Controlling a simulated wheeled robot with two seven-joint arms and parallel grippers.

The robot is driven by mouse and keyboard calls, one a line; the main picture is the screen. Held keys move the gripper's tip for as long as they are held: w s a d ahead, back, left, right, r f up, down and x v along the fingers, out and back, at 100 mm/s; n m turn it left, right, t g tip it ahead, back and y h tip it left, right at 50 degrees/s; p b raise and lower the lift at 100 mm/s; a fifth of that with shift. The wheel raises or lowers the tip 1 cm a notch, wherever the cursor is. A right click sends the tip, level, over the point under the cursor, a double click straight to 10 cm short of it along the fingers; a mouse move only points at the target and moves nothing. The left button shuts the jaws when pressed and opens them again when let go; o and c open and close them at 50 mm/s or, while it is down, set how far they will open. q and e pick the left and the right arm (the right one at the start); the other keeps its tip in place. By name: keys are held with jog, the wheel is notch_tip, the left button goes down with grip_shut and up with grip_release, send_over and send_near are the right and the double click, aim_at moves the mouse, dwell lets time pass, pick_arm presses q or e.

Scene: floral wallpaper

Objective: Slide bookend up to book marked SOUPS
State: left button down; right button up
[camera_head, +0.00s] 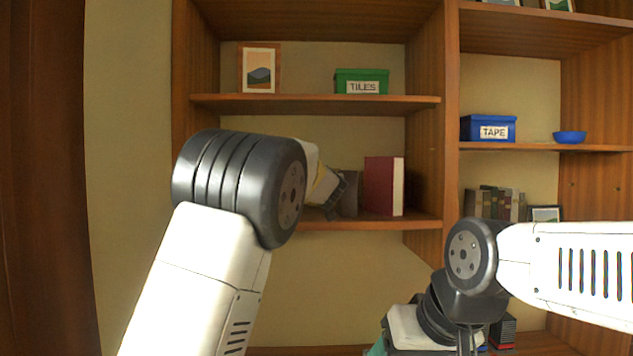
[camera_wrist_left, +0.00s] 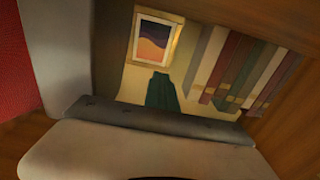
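A dark red book (camera_head: 380,186) with a pale strip on its right side stands upright on the middle shelf; I can read no SOUPS marking. A grey-brown upright plate (camera_head: 348,192), which looks like the bookend, stands just left of it. My left gripper (camera_head: 336,198) is at the plate's left side, partly hidden by my wrist; contact and finger opening are unclear. The left wrist view is tilted: red cover (camera_wrist_left: 18,65) at the left edge, a grey plate (camera_wrist_left: 60,50) beside it. My right gripper is low at the right, its fingers hidden or cut off.
The shelf board (camera_head: 375,223) bounds the space below, and the board with the green TILES box (camera_head: 361,82) bounds it above. A divider (camera_head: 450,130) stands to the right. The left wrist view also shows a framed picture (camera_wrist_left: 155,38) and several books (camera_wrist_left: 235,70).

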aim_at(346, 192)
pick_arm(q)
jog(key=shift+w, duration=0.2)
jog(key=shift+d, duration=3.25)
jog(key=shift+a, duration=1.6)
jog(key=s, duration=1.2)
